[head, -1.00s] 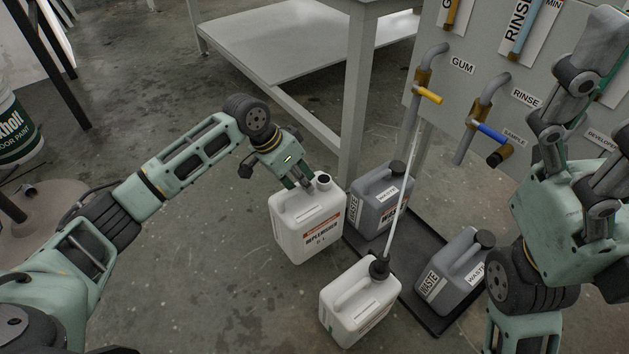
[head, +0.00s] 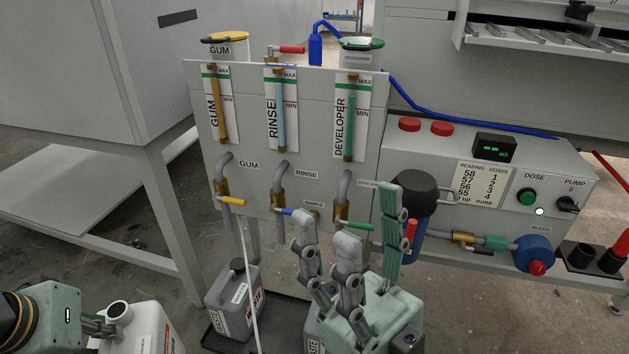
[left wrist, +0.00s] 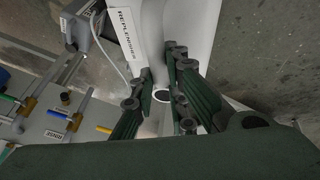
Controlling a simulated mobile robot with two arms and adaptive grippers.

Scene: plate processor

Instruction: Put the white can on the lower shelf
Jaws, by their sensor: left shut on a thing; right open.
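The white can (head: 148,318), partly cut off by the bottom edge of the head view, has an open round neck at its top. My left gripper (head: 103,326) is shut on it near the neck. In the left wrist view the can (left wrist: 196,35) with its REPLENISHER label lies between the fingers of my left gripper (left wrist: 164,88). I cannot tell whether it is off the floor. The lower shelf (head: 75,222) is a grey board under the table at the left. My right gripper (head: 345,218) is open and empty in front of the processor's valves.
The processor panel (head: 240,172) with GUM, RINSE and DEVELOPER pipes and valve handles stands in the middle. A table leg (head: 172,225) stands at the shelf's right front. A grey waste can (head: 235,300) stands on a dark tray, right of the white can.

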